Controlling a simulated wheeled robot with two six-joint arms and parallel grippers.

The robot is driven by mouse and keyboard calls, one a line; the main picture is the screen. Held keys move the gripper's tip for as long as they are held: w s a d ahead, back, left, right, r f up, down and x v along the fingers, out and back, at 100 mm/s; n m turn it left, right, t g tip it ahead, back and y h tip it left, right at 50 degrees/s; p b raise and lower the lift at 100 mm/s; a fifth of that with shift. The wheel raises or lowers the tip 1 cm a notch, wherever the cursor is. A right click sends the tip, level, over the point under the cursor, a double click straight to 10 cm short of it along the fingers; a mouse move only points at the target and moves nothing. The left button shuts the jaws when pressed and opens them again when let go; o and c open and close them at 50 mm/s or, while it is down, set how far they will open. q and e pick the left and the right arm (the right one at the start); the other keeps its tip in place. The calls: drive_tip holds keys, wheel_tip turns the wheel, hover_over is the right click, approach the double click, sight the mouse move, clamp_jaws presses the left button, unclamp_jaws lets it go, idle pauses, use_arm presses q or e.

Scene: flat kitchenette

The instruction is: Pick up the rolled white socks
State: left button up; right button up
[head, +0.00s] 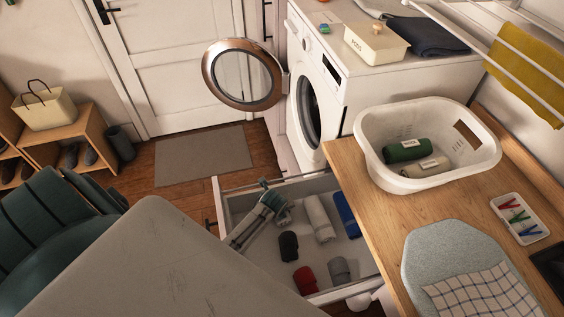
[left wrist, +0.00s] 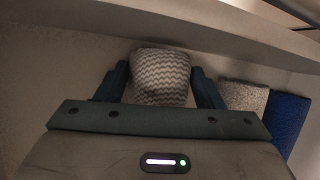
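My left gripper (head: 270,203) reaches down into the open drawer (head: 236,203) at its far left. In the left wrist view, my left gripper (left wrist: 160,75) has one finger on each side of a rolled grey-and-white zigzag pair of socks (left wrist: 160,72), with thin gaps that suggest it is open; contact is hard to make out. Part of this roll (head: 284,215) shows beside the gripper in the head view. A plain pale, whitish roll (head: 320,217) lies to its right, also seen in the left wrist view (left wrist: 243,97). My right gripper is not in view.
The drawer also holds blue (head: 347,214), black (head: 288,246), red (head: 305,279) and grey (head: 340,270) rolls. A white basket (head: 375,150) with two rolls stands on the wooden counter (head: 362,205). The washer door (head: 243,75) hangs open behind the drawer.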

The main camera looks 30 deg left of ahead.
use_arm(q)
drive_tip(key=shift+c, duration=1.2)
drive_tip(key=shift+r, duration=0.15)
wheel_tip(320, 180, up, 18)
drive_tip(key=b, duration=0.2)
drive_tip(key=shift+f, duration=0.2)
